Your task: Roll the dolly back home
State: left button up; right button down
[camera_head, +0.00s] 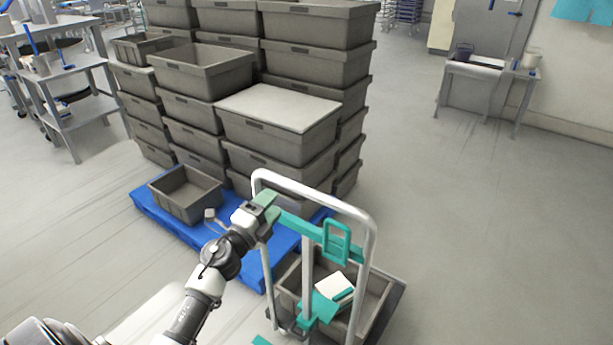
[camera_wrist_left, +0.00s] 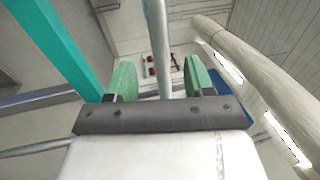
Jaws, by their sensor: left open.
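The dolly stands at the lower middle of the head view, with a silver tube handle (camera_head: 369,240) and a teal crossbar. A grey crate (camera_head: 379,295) rides on its deck, holding a white paper item (camera_head: 334,287) and teal pieces. My left gripper (camera_head: 266,206) is at the left side of the handle. In the left wrist view its green fingers (camera_wrist_left: 161,78) are apart, with a silver tube (camera_wrist_left: 156,40) showing between them. The fingers do not look closed on it. How deep the tube sits between them is unclear. My right gripper is not in view.
A blue pallet (camera_head: 150,208) with stacked grey crates (camera_head: 280,145) stands close behind and left of the dolly. An empty crate (camera_head: 187,193) sits on its front corner. A small table (camera_head: 478,72) stands at the far right wall. The floor on the right is clear.

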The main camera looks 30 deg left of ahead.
pick_arm(q)
jog(key=x, duration=0.9)
jog(key=shift+w+p, duration=0.25)
jog(key=shift+p, duration=0.15)
grip_shut()
jog(key=shift+f, duration=0.1)
